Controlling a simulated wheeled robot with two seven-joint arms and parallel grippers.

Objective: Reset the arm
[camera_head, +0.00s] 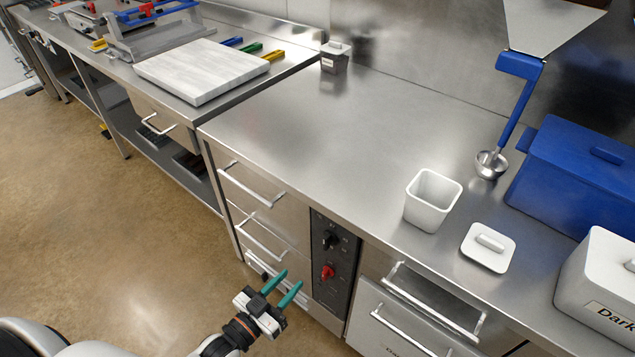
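My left gripper (283,288) hangs low in front of the counter's drawers, near the control panel with a black and a red knob. Its two teal fingers are spread apart with nothing between them. The arm comes in from the bottom left. My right gripper does not show in the head view.
The steel counter (310,120) holds an open white container (432,200), its lid (488,247), a blue-handled ladle (491,163), a blue box (580,175) and a "Dark" bin (600,290). A white board (203,70) lies further left. Drawer handles (252,184) stick out. The floor at left is clear.

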